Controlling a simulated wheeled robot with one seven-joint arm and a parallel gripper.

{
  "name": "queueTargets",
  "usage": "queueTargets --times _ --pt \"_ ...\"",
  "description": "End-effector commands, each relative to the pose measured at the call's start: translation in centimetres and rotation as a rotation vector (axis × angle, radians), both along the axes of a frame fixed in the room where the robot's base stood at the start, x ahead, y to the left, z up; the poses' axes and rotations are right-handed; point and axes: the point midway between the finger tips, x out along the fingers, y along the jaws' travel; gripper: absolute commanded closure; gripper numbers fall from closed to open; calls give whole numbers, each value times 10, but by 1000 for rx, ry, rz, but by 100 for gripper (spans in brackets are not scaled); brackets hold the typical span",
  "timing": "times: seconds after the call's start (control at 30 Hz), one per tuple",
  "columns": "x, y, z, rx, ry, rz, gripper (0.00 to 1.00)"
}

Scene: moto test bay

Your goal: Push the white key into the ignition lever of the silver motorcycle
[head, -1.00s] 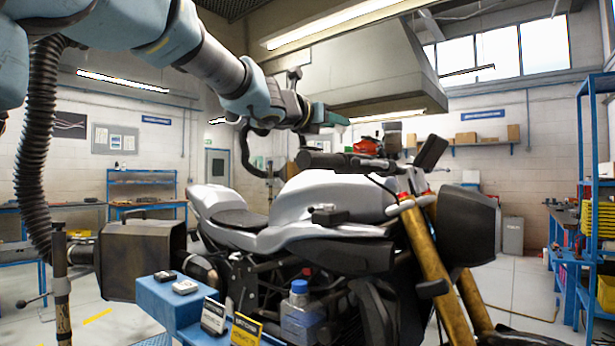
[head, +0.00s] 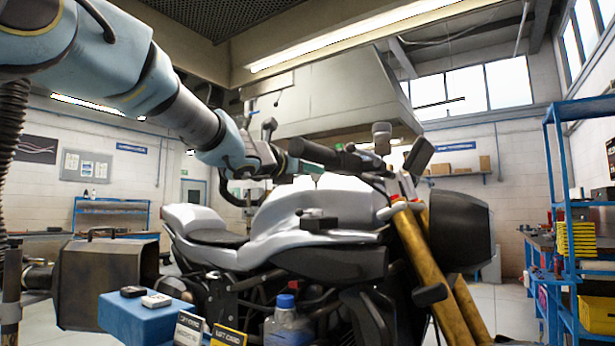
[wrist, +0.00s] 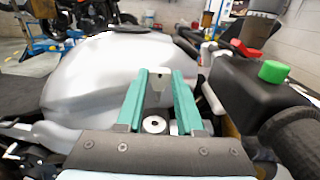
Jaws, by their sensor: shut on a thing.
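The silver motorcycle (head: 290,220) stands across the head view, with its front to the right. My gripper (head: 300,166) is just above its tank, beside the dark handlebar grip (head: 317,153). The key is hidden in the head view.
A black box with a green button (wrist: 272,72) and a black grip (wrist: 297,135) are close on the right in the wrist view. A blue stand (head: 140,322) with small boxes and a blue-capped bottle (head: 287,325) are in front. Blue shelving (head: 560,200) stands at right.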

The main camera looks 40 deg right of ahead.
Motion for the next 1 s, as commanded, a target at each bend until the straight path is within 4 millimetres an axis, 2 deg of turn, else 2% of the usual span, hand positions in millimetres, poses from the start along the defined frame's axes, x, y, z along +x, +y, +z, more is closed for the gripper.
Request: queueTargets --times 0.37,1.0 --pt "0 0 -6 0 0 0 100" --pt "0 0 -56 1 0 1 100"
